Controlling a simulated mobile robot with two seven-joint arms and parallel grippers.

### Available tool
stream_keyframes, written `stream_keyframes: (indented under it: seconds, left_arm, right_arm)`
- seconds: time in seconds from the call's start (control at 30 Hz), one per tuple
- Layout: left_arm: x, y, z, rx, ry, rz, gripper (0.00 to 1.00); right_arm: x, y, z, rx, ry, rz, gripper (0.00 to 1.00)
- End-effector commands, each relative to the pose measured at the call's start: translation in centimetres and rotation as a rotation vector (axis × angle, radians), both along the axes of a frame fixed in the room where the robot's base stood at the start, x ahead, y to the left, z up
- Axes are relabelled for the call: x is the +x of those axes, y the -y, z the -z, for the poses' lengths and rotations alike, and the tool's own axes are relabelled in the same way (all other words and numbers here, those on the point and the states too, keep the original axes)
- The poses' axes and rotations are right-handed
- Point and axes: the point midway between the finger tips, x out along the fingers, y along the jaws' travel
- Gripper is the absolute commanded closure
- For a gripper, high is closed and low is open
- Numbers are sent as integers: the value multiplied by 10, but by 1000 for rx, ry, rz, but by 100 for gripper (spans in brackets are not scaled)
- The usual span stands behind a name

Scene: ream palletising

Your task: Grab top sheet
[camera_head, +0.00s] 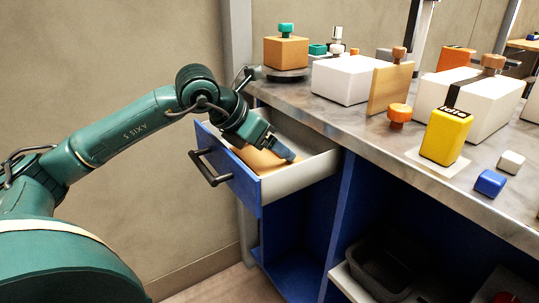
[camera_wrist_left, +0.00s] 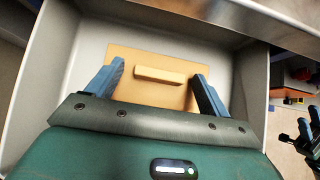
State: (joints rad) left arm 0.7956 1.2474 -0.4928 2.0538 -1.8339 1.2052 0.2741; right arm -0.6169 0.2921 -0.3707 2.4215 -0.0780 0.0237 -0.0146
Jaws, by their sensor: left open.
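A flat tan sheet (camera_wrist_left: 150,97) with a raised wooden bar handle (camera_wrist_left: 160,75) lies in the open drawer (camera_head: 300,176). The tan sheet also shows in the head view (camera_head: 258,160), partly hidden by my gripper. My left gripper (camera_wrist_left: 158,70) is open and empty, pointing down into the drawer, its blue fingers apart on either side of the bar handle. Whether the fingers touch the sheet, I cannot tell. In the head view the left gripper (camera_head: 275,150) is inside the drawer walls. Whether other sheets lie underneath is hidden.
The drawer has a blue front with a black handle (camera_head: 209,168). The grey counter (camera_head: 330,111) above holds white boxes (camera_head: 343,80), an upright wooden board (camera_head: 390,88), a yellow block (camera_head: 445,137) and an orange-knobbed piece (camera_head: 398,115). A dark bin (camera_head: 385,268) sits on the lower shelf.

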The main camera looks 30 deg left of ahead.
Motion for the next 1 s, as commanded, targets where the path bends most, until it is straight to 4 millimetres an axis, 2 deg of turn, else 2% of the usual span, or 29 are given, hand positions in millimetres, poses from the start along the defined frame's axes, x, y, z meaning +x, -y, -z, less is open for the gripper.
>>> stream_keyframes:
  seconds: [0.13,0.7,1.0]
  left_arm:
    - [0,0,0,0,0,0,21]
    - [0,0,0,0,0,0,67]
    - [0,0,-3,0,1,0,69]
  right_arm:
    - [0,0,-1,0,2,-1,64]
    - [-1,0,-1,-2,4,-3,64]
    - [-1,0,-2,-3,4,-2,64]
